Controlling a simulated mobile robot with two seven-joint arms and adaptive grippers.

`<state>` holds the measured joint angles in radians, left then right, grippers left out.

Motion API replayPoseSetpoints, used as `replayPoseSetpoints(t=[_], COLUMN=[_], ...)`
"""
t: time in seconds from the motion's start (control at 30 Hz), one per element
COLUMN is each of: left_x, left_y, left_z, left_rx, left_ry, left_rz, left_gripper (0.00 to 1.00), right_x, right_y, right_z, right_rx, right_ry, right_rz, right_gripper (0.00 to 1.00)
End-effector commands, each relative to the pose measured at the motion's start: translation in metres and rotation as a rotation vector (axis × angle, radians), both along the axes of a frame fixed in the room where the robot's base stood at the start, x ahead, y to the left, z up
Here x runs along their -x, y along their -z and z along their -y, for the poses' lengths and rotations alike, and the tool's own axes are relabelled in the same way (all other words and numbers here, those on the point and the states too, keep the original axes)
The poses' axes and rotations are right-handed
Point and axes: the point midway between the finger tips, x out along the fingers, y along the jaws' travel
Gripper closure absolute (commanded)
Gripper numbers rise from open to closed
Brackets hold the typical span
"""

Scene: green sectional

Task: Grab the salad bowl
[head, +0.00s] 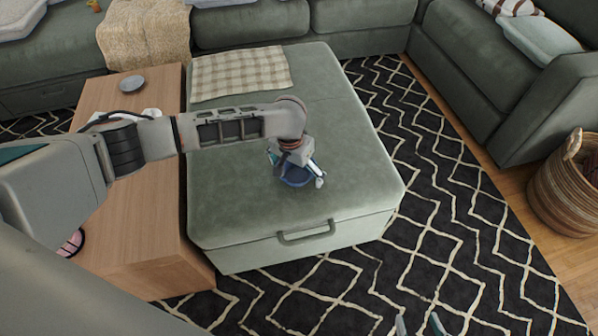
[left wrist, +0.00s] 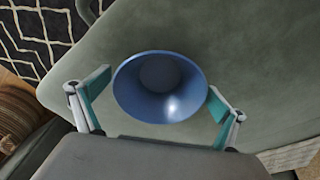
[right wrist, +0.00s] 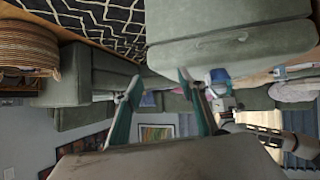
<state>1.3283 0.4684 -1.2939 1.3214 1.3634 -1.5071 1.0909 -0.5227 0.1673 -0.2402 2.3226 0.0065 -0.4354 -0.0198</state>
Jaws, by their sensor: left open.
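The salad bowl is a blue round bowl (head: 297,178) standing upright on the green ottoman (head: 235,195), partly hidden under my left gripper in the head view. In the left wrist view the empty bowl (left wrist: 160,88) lies between the two spread fingers. My left gripper (head: 296,174) is open above and around the bowl, with its fingers on either side; I cannot tell whether they touch the rim. My right gripper (head: 420,326) is at the bottom edge of the head view, away from the ottoman. In the right wrist view its fingers (right wrist: 158,105) are apart with nothing between them.
A wooden side table (head: 150,215) stands against the ottoman's left side, under my left arm. A checked cloth (head: 240,72) lies on the ottoman's far end. Green sofas (head: 480,75) line the back and right. A woven basket (head: 565,195) stands at right. The patterned rug is clear.

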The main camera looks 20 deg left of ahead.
Motion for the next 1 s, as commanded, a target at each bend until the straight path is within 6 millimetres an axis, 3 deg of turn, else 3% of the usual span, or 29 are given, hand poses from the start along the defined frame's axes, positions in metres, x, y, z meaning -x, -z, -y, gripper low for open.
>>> replayPoseSetpoints(t=[0.13,0.33,0.77,0.87,1.0], left_x=[-0.003,-0.002,-0.002,-0.004,-0.007], left_y=[-0.006,-0.006,-0.011,-0.027,-0.064], left_z=[0.000,0.000,0.000,0.001,0.001], left_rx=[0.001,0.001,0.000,0.002,0.002], left_ry=[0.000,0.000,0.000,0.000,0.001], left_rz=[0.008,0.007,0.007,0.013,0.023], left_gripper=[0.02,0.49,0.49,0.49,0.49], right_x=[-0.005,-0.001,-0.003,-0.007,-0.006], right_y=[-0.008,-0.003,-0.005,-0.012,-0.012], right_z=[-0.005,-0.002,0.001,0.004,0.017], right_rx=[-0.013,-0.006,0.001,0.013,0.049], right_ry=[0.000,0.001,0.004,0.004,0.010], right_rz=[0.018,0.006,0.008,0.020,0.012], right_gripper=[0.60,0.60,0.60,0.60,0.60])
